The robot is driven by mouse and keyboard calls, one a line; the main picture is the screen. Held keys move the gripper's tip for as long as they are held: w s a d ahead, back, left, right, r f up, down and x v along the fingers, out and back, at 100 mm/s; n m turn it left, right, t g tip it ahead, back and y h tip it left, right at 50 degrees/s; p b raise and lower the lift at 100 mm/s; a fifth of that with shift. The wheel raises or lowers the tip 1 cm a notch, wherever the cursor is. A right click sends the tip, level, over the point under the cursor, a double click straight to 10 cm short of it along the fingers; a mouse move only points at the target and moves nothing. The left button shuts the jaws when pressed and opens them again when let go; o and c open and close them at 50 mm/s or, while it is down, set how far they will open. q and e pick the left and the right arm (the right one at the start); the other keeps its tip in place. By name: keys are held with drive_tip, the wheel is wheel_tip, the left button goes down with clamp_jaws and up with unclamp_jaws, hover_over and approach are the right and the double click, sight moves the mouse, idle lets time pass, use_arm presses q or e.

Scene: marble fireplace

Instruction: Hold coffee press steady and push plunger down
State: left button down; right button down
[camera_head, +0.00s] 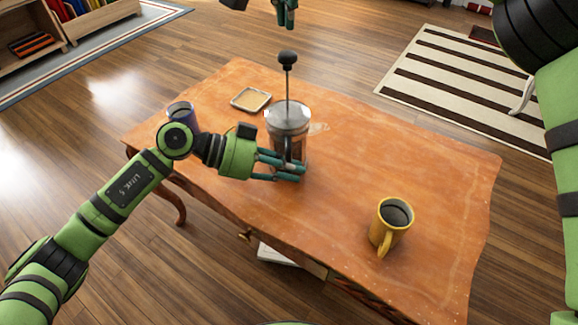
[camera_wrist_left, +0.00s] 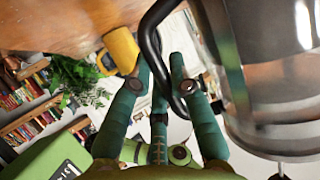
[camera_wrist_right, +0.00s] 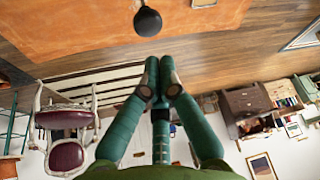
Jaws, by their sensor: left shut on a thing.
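The coffee press (camera_head: 272,150) stands upright on the wooden table, with a glass body and a metal lid. Its plunger rod is raised, with a black knob (camera_head: 287,57) at the top. My left gripper (camera_head: 298,170) is shut on the press's black handle, which shows between its fingers in the left wrist view (camera_wrist_left: 152,45). The fingers hide part of the lower press. My right gripper (camera_head: 287,20) is above and beyond the knob, with its fingers together and empty. In the right wrist view the knob (camera_wrist_right: 148,22) is apart from the fingertips.
A yellow mug (camera_head: 391,222) with dark contents stands at the table's right front. A purple mug (camera_head: 181,113) is at the left, partly behind my left arm. A small square dish (camera_head: 251,99) lies behind the press. The tabletop (camera_head: 400,150) to the right is mostly clear.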

sight(287, 51)
drive_tip(key=shift+f, duration=1)
drive_tip(key=shift+f, duration=1.2)
idle(0.5)
drive_tip(key=shift+f, duration=1.85)
drive_tip(key=shift+w+f, duration=0.2)
drive_tip(key=shift+f, duration=1.55)
idle(0.5)
drive_tip(key=shift+r, duration=2.6)
